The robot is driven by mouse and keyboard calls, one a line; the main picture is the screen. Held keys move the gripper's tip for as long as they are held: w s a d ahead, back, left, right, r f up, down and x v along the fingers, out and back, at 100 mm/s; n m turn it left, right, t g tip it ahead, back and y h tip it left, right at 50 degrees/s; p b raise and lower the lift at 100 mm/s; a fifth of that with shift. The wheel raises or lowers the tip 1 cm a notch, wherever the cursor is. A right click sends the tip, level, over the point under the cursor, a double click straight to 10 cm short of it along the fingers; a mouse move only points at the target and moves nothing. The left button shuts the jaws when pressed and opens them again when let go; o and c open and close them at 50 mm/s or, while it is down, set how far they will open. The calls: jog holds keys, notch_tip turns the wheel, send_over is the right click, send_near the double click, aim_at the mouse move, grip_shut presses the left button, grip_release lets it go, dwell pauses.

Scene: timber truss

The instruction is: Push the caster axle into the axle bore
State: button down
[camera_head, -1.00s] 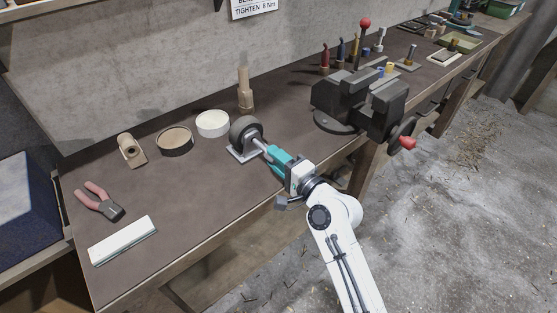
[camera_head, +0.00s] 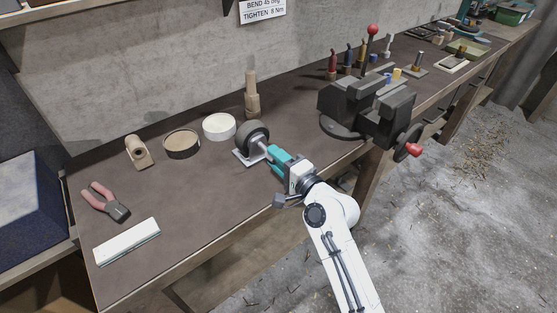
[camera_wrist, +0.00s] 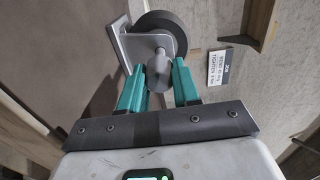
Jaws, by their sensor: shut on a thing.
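The caster is a dark wheel (camera_head: 253,133) in a light grey bracket (camera_head: 243,156), standing on the bench. My gripper (camera_head: 272,155) has teal fingers and is shut on the caster axle (camera_head: 261,147), a grey pin pointing at the wheel's hub. In the wrist view the axle (camera_wrist: 160,74) shows as a grey cylinder between the fingertips, in line with the bracket's side plate (camera_wrist: 150,46) and the wheel (camera_wrist: 166,28). The axle's tip meets the bracket; the axle bore is hidden behind it, and I cannot tell how deep the axle sits.
A vise (camera_head: 365,112) stands right of the caster. A wooden peg (camera_head: 252,95), a white round dish (camera_head: 219,126) and a brown round tin (camera_head: 181,144) stand behind and left. Pliers (camera_head: 106,202) and a white bar (camera_head: 127,242) lie at left. The bench front-left of the caster is clear.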

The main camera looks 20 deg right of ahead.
jog(key=shift+x, duration=2.1)
jog(key=c, duration=0.7)
grip_release()
jog(key=shift+c, duration=0.2)
jog(key=shift+s, duration=0.1)
jog(key=b+v, duration=0.1)
jog(key=v, duration=0.9)
jog(key=shift+s+b, duration=0.25)
jog(key=shift+b, duration=0.1)
jog(key=shift+d, duration=0.1)
